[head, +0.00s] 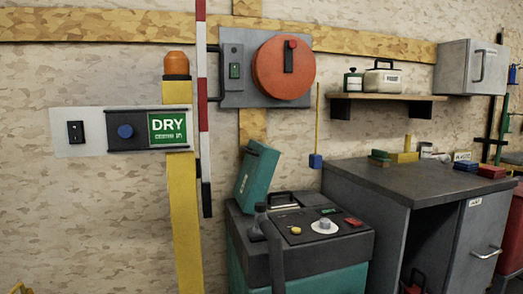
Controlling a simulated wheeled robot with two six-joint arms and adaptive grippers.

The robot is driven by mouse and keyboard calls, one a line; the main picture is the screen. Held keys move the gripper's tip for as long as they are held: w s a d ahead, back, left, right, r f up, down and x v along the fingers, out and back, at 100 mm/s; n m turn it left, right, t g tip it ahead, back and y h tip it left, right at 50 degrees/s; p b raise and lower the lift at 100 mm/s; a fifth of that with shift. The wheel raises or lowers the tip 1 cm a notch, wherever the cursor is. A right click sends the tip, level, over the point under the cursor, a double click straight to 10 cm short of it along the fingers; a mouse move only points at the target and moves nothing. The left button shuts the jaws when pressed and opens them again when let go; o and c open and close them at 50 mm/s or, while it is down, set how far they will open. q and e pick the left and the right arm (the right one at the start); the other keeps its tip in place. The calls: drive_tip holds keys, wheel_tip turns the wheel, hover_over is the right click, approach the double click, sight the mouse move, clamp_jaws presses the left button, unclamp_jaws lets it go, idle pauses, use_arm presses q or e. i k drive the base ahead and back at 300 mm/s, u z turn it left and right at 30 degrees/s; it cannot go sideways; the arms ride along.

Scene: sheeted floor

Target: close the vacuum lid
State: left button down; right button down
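The vacuum appears to be the teal and black machine (330,247) standing on the floor at the lower middle, cut off by the bottom edge. A teal panel with a dark handle, which looks like its lid (257,172), stands tilted up at the machine's back left. An opening (283,201) shows on top beside this lid. The top also carries a white dial and a red switch. A dark hose or handle (272,243) stands at its front left. Neither of my grippers is in view.
A grey workbench (400,190) stands close to the machine's right. A yellow post (184,215) and a red and white pole (203,100) stand to its left. A wall box with a round red cover (283,68) hangs above. A shelf (388,97) is at upper right.

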sight(258, 166)
drive_tip(key=z, duration=0.8)
drive_tip(key=i, duration=0.5)
